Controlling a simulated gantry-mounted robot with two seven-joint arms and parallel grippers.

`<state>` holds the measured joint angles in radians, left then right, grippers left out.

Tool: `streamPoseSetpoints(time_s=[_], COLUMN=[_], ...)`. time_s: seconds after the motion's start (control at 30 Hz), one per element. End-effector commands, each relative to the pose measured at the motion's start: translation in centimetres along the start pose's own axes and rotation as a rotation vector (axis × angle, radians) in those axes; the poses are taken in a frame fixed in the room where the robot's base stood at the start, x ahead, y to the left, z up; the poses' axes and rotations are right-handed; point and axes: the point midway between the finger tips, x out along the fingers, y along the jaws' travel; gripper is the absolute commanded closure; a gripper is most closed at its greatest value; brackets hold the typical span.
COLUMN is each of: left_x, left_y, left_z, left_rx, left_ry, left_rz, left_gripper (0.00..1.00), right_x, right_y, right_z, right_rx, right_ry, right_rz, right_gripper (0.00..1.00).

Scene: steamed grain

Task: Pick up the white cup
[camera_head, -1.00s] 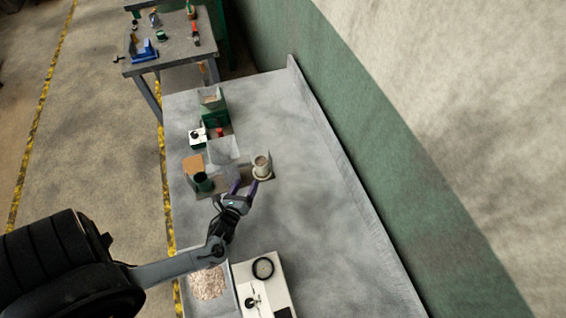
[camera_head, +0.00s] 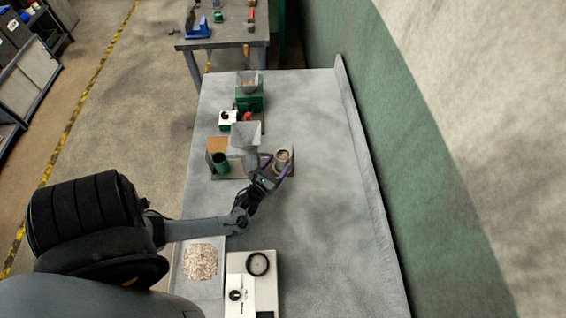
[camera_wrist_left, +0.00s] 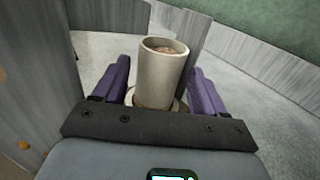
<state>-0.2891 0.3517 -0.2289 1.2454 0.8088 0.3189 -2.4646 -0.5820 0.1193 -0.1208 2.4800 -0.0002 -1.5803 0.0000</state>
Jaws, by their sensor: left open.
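The white cup (camera_head: 283,157) stands upright on the grey table, at the right end of a small stand in the head view. In the left wrist view the cup (camera_wrist_left: 162,72) looks pale grey and holds brownish grain near its rim. My left gripper (camera_head: 276,169) is open at the cup. In the left wrist view its purple fingers (camera_wrist_left: 160,90) are on either side of the cup, with a gap showing at each side. The cup's lower part is partly hidden by the gripper body. My right gripper is not in view.
A grey funnel (camera_head: 245,135) and a dark green cup (camera_head: 220,160) stand left of the cup. A tray of grain (camera_head: 187,276) and a white device with a black ring (camera_head: 264,290) are nearer. The table's right side is clear.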

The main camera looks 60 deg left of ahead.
Motion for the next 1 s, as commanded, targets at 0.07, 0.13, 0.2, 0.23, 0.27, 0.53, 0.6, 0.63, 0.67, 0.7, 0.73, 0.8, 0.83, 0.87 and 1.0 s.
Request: streamPoseSetpoints(time_s=[0.07, 0.13, 0.2, 0.23, 0.27, 0.53, 0.6, 0.63, 0.67, 0.7, 0.73, 0.8, 0.83, 0.87, 1.0], left_x=[0.72, 1.04, 1.14, 1.15, 1.14, 1.10, 1.10, 1.09, 1.09, 1.09, 1.09, 1.08, 1.08, 1.08, 1.07], left_y=[0.00, -0.03, -0.04, -0.04, -0.03, -0.03, -0.02, -0.02, -0.02, -0.02, -0.02, -0.02, -0.02, -0.02, -0.02], left_z=[-0.13, -0.07, -0.02, 0.00, 0.01, 0.00, 0.00, -0.01, -0.01, -0.01, -0.01, -0.02, -0.02, -0.02, -0.03], left_rx=[-0.001, -0.002, -0.002, -0.002, -0.002, -0.001, -0.001, -0.001, -0.001, -0.001, -0.001, -0.001, -0.001, -0.001, -0.001], left_ry=[-0.001, 0.000, 0.000, 0.001, 0.001, 0.001, 0.001, 0.001, 0.001, 0.001, 0.001, 0.002, 0.002, 0.002, 0.002], left_rz=[0.001, 0.000, 0.000, 0.000, 0.000, 0.000, 0.000, 0.000, 0.000, 0.000, 0.000, 0.000, 0.000, 0.000, 0.000], left_gripper=[0.29, 0.29, 0.29, 0.29, 0.29, 0.53, 0.64, 0.68, 0.73, 0.79, 0.84, 0.94, 0.99, 1.00, 1.00], right_x=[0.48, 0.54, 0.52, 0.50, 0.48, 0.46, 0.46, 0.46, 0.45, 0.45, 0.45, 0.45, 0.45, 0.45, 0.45], right_y=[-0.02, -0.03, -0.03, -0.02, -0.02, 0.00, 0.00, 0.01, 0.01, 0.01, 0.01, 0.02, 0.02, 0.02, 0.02], right_z=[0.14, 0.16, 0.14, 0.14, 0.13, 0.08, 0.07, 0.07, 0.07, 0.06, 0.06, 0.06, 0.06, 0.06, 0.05], right_rx=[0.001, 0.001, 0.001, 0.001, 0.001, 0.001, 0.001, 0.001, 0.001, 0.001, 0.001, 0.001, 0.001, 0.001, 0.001], right_ry=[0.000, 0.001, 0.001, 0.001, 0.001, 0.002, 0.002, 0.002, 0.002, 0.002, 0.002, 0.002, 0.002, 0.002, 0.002], right_rz=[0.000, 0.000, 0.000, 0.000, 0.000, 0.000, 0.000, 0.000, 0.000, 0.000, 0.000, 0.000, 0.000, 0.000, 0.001], right_gripper=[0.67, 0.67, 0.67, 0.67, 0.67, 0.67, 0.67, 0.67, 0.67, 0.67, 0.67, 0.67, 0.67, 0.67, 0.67])
